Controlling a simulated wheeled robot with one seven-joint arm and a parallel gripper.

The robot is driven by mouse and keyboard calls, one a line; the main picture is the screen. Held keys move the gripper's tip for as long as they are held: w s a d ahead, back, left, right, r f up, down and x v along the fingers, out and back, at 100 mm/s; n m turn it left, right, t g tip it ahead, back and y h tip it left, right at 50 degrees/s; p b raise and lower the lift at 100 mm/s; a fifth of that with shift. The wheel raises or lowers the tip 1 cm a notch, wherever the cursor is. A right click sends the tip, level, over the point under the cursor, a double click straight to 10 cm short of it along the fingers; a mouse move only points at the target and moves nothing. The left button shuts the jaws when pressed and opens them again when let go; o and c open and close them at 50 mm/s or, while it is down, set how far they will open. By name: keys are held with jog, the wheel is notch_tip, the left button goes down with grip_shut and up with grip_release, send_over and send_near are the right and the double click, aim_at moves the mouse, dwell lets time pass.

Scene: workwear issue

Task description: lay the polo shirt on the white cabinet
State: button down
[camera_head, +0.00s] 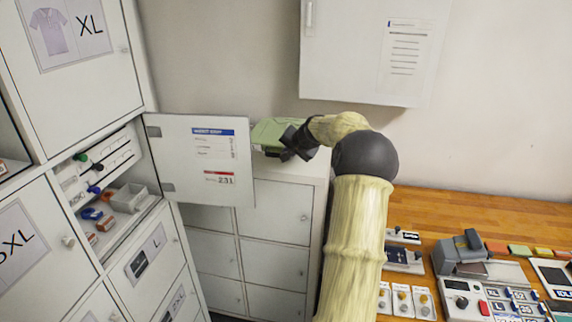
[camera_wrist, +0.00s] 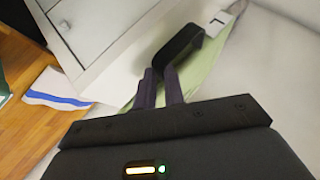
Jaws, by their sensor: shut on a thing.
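The polo shirt (camera_head: 270,133) is a folded light green bundle at the far end of my arm. It is at or just over the top of the white cabinet (camera_head: 275,215); I cannot tell whether it touches the top. My gripper (camera_head: 291,150) is shut on the shirt's near right edge. In the wrist view the shirt (camera_wrist: 200,80) lies behind and beside the dark fingers (camera_wrist: 160,82), with a white tag marked L at its upper end. The open door at left hides part of the cabinet.
An open white locker door (camera_head: 196,172) with a notice stands left of the cabinet, close to the shirt. A wall cabinet (camera_head: 345,55) hangs above. A wooden bench (camera_head: 450,208) with devices is at right. Tall lockers (camera_head: 75,105) stand at left.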

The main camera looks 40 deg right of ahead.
notch_tip(320, 180, down, 6)
jog(key=p, duration=0.2)
dwell(0.3)
jog(key=shift+f, duration=0.1)
jog(key=shift+f+p, duration=0.65)
jog(key=shift+f, duration=1.25)
jog(key=c, duration=1.5)
grip_release()
jog(key=shift+s+r, duration=0.1)
jog(key=shift+s, duration=0.05)
